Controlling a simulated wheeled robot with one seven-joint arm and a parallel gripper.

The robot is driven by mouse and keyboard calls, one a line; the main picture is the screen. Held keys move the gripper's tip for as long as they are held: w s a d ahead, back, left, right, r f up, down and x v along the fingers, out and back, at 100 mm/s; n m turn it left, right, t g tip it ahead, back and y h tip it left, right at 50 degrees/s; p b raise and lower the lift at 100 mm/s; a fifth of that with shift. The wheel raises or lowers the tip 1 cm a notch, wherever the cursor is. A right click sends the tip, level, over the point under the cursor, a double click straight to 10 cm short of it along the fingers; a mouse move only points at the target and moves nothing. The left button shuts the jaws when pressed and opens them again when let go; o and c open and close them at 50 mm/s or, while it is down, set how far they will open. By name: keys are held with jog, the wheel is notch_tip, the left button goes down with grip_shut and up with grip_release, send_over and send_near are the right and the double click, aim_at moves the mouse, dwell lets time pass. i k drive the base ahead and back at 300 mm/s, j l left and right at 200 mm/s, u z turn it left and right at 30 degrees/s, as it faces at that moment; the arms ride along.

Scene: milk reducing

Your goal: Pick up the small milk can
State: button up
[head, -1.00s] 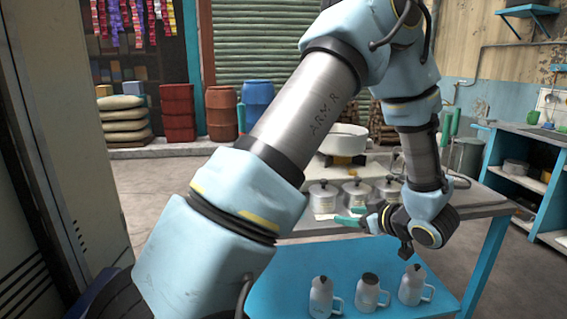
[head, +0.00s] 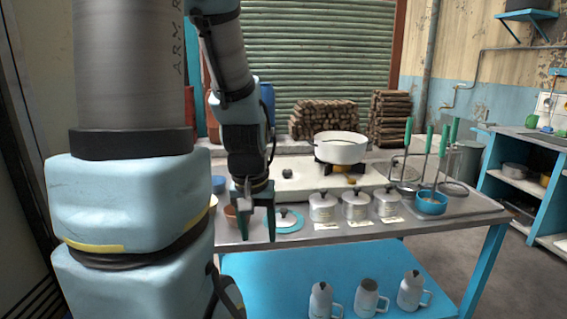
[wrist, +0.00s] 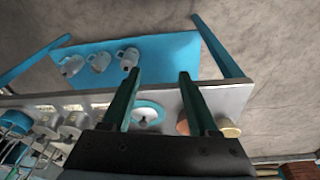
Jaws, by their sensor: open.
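Several metal vessels could be the milk can, and I cannot tell which is meant. Three grey cans with side handles stand upright on the blue lower shelf: a left one (head: 321,300), a middle one (head: 367,298) and a right one (head: 411,291). They also show in the wrist view, the nearest one (wrist: 128,58) beyond my fingers. Three lidded, labelled canisters stand on the tabletop: left (head: 323,207), middle (head: 355,205) and right (head: 386,202). My gripper (head: 257,222) is open and empty, pointing down near the table's front edge, left of the canisters and apart from all cans.
A small lid or pot on a blue-rimmed plate (head: 287,221) sits just right of my gripper. A brown cup (head: 230,214) is to its left. A white pot (head: 341,148) stands on the burner behind. A blue bowl with ladles (head: 431,203) is at the right.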

aim_at(367, 296)
jog(key=l+u, duration=0.1)
jog(key=u, duration=0.3)
jog(key=l+u, duration=0.15)
jog(key=u, duration=0.25)
jog(key=l+u, duration=0.1)
jog(key=u, duration=0.3)
jog(key=k+l+u, duration=0.1)
jog(key=u, duration=0.3)
jog(key=k+l+u, duration=0.75)
jog(key=k+l, duration=0.2)
jog(key=k+l+u, duration=0.2)
jog(key=k+u, duration=0.2)
jog(key=k, duration=0.2)
jog(key=k+l, duration=0.2)
jog(key=k, duration=0.4)
jog(key=k+l, duration=0.15)
jog(key=k, duration=0.45)
